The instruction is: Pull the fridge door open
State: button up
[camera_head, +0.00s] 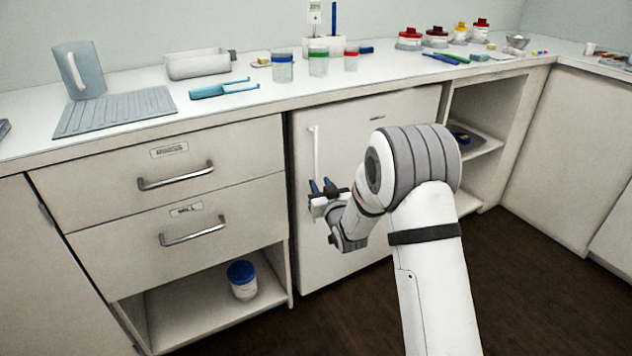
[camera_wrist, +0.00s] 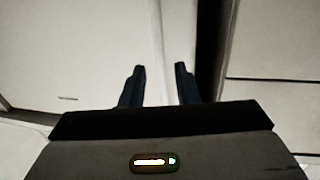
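The fridge door (camera_head: 345,220) is a cream panel under the counter, right of the drawers. It looks shut, with a narrow dark gap along its left edge. Its slim white vertical handle (camera_head: 316,150) is near that edge. My gripper (camera_head: 321,187) is at the handle's lower part and hides its lower end. In the wrist view, my gripper (camera_wrist: 160,70) is open, its two dark fingers apart. The pale handle strip (camera_wrist: 160,35) runs down toward the space between them. I cannot tell whether the fingers are around the handle or just in front of it.
Two drawers with metal handles (camera_head: 176,178) are left of the fridge, above an open shelf with a blue-lidded jar (camera_head: 242,280). Open shelves (camera_head: 478,145) are on the right. The counter (camera_head: 225,108) above holds jars and tools. The dark floor before the fridge looks clear.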

aim_at(316, 175)
jog(key=b+x, duration=0.1)
jog(key=x, duration=0.4)
jog(key=shift+w+a, duration=0.15)
jog(key=shift+w, duration=0.15)
jog(key=shift+c, duration=0.3)
grip_shut()
